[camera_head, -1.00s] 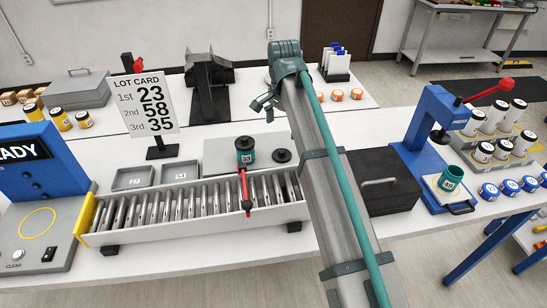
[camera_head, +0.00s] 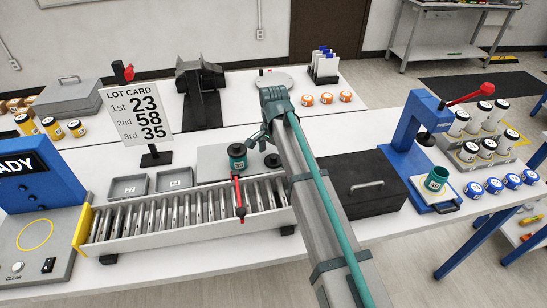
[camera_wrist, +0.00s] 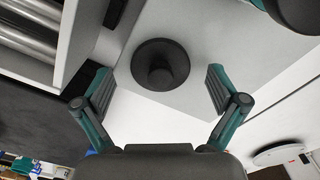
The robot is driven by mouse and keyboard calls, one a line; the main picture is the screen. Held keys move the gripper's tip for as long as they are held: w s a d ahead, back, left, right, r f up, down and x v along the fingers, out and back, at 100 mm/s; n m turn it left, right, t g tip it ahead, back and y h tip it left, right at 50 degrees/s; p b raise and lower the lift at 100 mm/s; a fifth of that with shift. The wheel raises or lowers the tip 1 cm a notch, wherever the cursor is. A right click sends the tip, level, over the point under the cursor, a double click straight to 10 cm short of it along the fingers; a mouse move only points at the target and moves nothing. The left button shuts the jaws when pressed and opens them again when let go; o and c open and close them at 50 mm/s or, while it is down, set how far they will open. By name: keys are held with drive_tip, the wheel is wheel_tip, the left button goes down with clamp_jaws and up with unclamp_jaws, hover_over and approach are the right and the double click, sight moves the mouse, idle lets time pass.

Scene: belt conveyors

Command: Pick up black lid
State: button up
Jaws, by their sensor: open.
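The black lid (camera_wrist: 160,66) is a round disc with a raised knob. It lies on a light grey plate (camera_wrist: 205,35) in the wrist view, between the fingertips and apart from both. It also shows in the head view (camera_head: 273,161), just left of my arm. My gripper (camera_wrist: 160,92) is open and empty, with one teal finger on each side of the lid. In the head view my gripper (camera_head: 258,142) is seen small at the arm's end, above the plate. A teal jar with a black top (camera_head: 237,157) stands left of the lid.
A black box (camera_head: 362,186) and a blue press (camera_head: 425,140) stand to the right. Two small grey trays (camera_head: 130,185) and a lot card (camera_head: 137,113) are to the left.

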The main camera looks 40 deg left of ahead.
drive_tip(key=c, duration=0.9)
drive_tip(key=shift+r, duration=0.1)
